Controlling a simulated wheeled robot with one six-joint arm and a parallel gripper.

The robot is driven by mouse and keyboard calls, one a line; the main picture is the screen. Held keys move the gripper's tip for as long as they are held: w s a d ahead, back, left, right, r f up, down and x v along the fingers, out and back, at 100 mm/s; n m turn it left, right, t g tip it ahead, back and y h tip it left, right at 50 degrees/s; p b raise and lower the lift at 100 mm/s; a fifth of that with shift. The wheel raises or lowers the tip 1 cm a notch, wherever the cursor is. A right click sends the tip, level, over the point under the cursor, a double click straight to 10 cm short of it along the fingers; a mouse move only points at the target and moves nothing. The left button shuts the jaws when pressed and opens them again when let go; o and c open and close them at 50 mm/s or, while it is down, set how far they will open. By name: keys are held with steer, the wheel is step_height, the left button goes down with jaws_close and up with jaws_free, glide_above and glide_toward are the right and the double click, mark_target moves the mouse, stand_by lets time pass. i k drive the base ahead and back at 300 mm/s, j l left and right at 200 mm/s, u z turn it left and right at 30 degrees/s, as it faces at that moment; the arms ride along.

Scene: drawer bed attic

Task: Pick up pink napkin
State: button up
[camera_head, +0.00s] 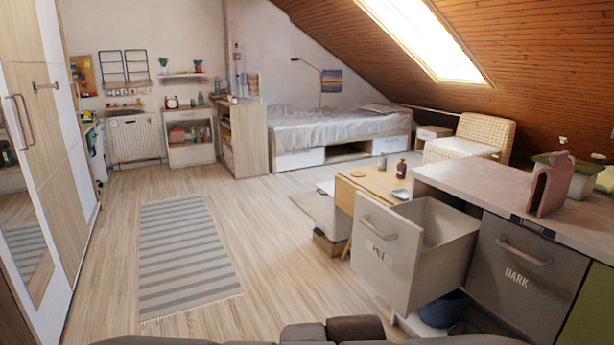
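A dusty-pink upright piece (553,182) stands on the counter at the right, near its front edge. It has a stepped outline and looks like a napkin or a napkin holder; I cannot tell which. I see no other clear pink napkin. My gripper's fingertips are not in view. Only dark rounded parts of my own body show along the bottom edge, well apart from the pink piece.
A drawer (388,254) stands pulled out below the counter (458,183), beside a closed drawer marked DARK (515,277). A small wooden table (372,181) holds bottles. A striped rug (184,256) lies on open floor at the left. A bed (335,128) stands behind.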

mark_target(551, 183)
steer(key=z, duration=1.55)
